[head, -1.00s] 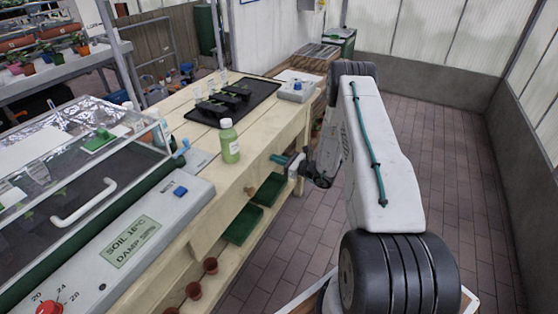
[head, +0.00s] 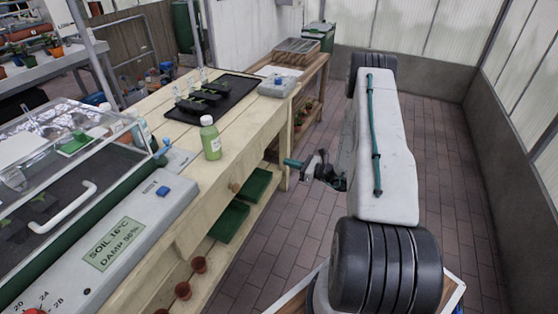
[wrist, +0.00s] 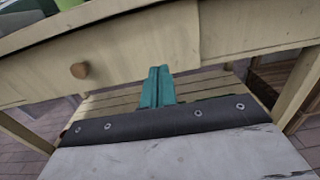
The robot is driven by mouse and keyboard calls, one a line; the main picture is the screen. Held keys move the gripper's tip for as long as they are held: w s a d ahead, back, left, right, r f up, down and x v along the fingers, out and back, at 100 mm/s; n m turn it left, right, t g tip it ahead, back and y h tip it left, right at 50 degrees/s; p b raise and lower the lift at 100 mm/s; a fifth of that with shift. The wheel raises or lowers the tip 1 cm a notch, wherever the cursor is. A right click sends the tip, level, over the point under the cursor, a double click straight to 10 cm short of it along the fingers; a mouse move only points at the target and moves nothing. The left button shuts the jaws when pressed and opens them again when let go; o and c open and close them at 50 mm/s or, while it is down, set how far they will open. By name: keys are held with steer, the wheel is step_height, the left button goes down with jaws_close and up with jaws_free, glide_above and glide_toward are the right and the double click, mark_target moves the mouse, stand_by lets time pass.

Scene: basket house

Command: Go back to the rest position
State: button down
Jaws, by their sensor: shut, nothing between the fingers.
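My gripper (head: 290,163) is in front of the wooden workbench (head: 175,132), off its right long side and below the top. Its teal fingers also show in the wrist view (wrist: 158,86), pressed together with nothing between them. Behind them in that view are the bench's front board and, lower down, a slatted shelf. A round wooden knob (wrist: 79,70) is on the board, left of the fingers. In the head view the fingers lie close to the bench edge; I cannot tell whether they touch it.
On the bench stand a green bottle (head: 210,138), a black tray (head: 225,97) and a grey box (head: 277,87). A glass-lidded propagator (head: 150,210) is at the left. Green trays (head: 231,221) and small pots (head: 199,264) are below. The brick floor (head: 440,140) on the right is clear.

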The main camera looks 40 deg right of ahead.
steer(key=shift+s+d, duration=0.15)
steer(key=shift+s, duration=0.25)
steer(key=s+a+n+g+y, duration=0.3)
steer(key=s+a, duration=0.1)
steer(key=a, duration=0.2)
steer(key=s+a+r+n+g+y, duration=0.1)
steer(key=s+a+r+n+g, duration=0.3)
steer(key=a+r+n+g, duration=0.4)
steer(key=s+a+r+n+g, duration=0.5)
steer(key=r, duration=0.6)
steer(key=s+a+r+n+h, duration=0.3)
steer(key=s+r+n+h, duration=0.1)
steer(key=s+r+n, duration=0.1)
steer(key=s+a+r+n+t+h, duration=0.1)
steer(key=s+a+r+n+h, duration=0.3)
steer(key=s+r, duration=0.3)
steer(key=s+a+r+n+h, duration=0.3)
steer(key=s+r+n+h, duration=0.1)
steer(key=r, duration=0.5)
steer(key=s+n, duration=0.1)
steer(key=s, duration=0.1)
steer(key=shift+s+a+n, duration=0.3)
steer(key=shift+s+a, duration=0.05)
steer(key=shift+s, duration=0.05)
